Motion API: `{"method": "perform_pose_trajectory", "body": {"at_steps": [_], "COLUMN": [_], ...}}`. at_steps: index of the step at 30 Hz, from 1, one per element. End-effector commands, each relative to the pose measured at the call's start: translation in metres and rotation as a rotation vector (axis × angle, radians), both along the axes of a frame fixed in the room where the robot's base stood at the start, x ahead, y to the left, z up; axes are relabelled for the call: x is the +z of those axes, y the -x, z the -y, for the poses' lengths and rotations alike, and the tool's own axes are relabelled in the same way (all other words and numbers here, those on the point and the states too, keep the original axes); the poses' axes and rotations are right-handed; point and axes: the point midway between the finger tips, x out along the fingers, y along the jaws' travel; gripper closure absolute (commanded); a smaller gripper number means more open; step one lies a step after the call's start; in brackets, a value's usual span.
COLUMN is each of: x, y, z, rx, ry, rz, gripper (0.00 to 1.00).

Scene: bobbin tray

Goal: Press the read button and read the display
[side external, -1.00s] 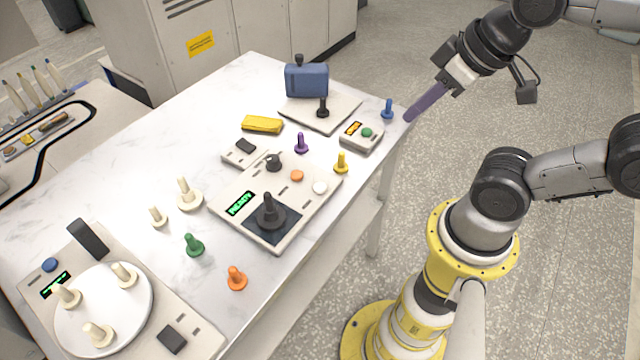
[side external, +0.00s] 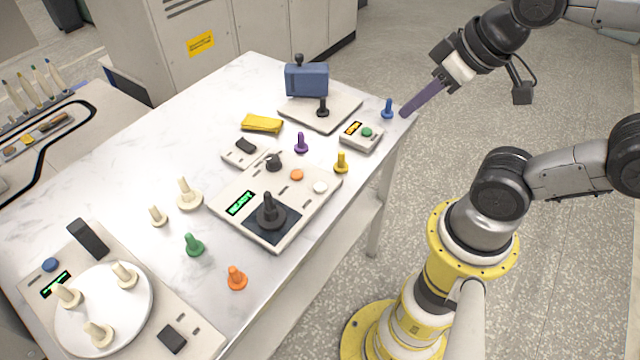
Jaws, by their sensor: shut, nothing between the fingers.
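A small light-grey box (side external: 361,142) near the table's right corner has an orange-lit display (side external: 353,128) and a green button (side external: 367,132). The display's characters are too small to read. A larger grey console (side external: 322,198) has a green display (side external: 241,203) reading READY, an orange button (side external: 297,175), a white button (side external: 320,187) and a black peg on a dark pad. I see no label saying which button is the read button. My gripper (side external: 404,113), with long purple fingers, is shut and empty. Its tips are at the table's right corner, right of the small box, touching nothing that I can see.
A blue peg (side external: 388,109) stands close to my fingertips. A yellow peg (side external: 341,162) and purple peg (side external: 301,143) stand near the small box. A blue block device (side external: 306,80) is behind it. A turntable unit (side external: 203,340) with cream pegs is at front left.

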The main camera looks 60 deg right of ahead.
Motion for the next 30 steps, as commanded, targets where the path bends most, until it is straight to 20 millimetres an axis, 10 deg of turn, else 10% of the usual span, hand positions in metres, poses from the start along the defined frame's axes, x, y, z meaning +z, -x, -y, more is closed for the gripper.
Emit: {"method": "perform_pose_trajectory", "body": {"at_steps": [14,21,30], "x": [0.001,-0.058,-0.127], "y": [-0.115,-0.154,-0.145], "z": [-0.012,-0.024,-0.034], "rx": [-0.335,-0.468,-0.494], "ry": [-0.333,-0.490,-0.474], "rz": [0.348,0.375,0.257], "gripper": [1.00,1.00,1.00]}}
